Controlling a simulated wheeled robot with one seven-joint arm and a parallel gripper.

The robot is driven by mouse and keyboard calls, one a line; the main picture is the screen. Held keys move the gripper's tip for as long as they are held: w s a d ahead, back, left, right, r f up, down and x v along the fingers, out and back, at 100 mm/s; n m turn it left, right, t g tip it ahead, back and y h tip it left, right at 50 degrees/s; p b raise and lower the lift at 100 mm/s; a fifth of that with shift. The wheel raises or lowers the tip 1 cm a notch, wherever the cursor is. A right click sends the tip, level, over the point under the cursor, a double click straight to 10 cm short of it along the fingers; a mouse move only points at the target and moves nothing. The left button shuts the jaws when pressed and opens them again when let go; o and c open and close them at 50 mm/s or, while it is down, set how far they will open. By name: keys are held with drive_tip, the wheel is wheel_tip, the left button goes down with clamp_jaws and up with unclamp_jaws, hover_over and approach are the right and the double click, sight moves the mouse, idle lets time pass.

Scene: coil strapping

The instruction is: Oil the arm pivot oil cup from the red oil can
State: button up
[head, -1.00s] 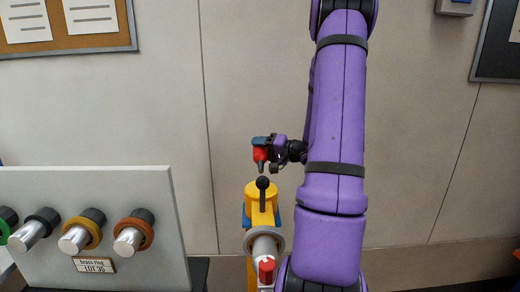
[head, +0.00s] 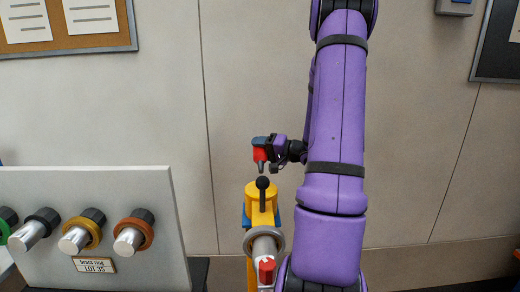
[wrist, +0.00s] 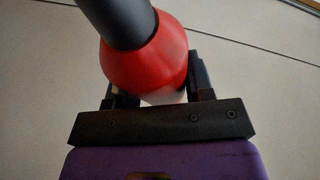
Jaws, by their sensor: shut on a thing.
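My gripper (head: 269,153) is shut on the red oil can (head: 260,155), which it holds in the air above the yellow machine post (head: 258,195). The can's dark spout points down in the head view, just above the black ball-topped lever (head: 262,184). In the wrist view the red can body (wrist: 148,62) sits between the two dark fingers, with its dark grey spout (wrist: 117,18) toward the top left. A small red-topped part (head: 266,266) sits on the front of the machine, below the grey ring. I cannot tell which part is the arm pivot oil cup.
A grey panel (head: 90,195) at the left carries several pegs with coloured rings and a label plate (head: 95,265). A cork board (head: 65,25) hangs on the wall behind. The space between panel and machine is clear.

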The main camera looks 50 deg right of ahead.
drive_tip(key=shift+f, duration=0.1)
drive_tip(key=shift+w+d+f+m+g, duration=0.1)
drive_tip(key=shift+f+m+g, duration=0.15)
drive_tip(key=shift+f+m, duration=0.25)
drive_tip(key=shift+w+d+f+m+g, duration=0.1)
drive_tip(key=shift+f+m+g, duration=0.15)
drive_tip(key=shift+f+m, duration=0.25)
drive_tip(key=shift+f+m, duration=0.3)
drive_tip(key=shift+f, duration=0.1)
drive_tip(key=shift+r, duration=4.55)
drive_tip(key=m+g, duration=0.1)
drive_tip(key=f+m+g+y, duration=0.1)
drive_tip(key=m, duration=0.1)
drive_tip(key=shift+s+f+g, duration=0.1)
drive_tip(key=shift+g, duration=0.2)
drive_tip(key=shift+m, duration=0.3)
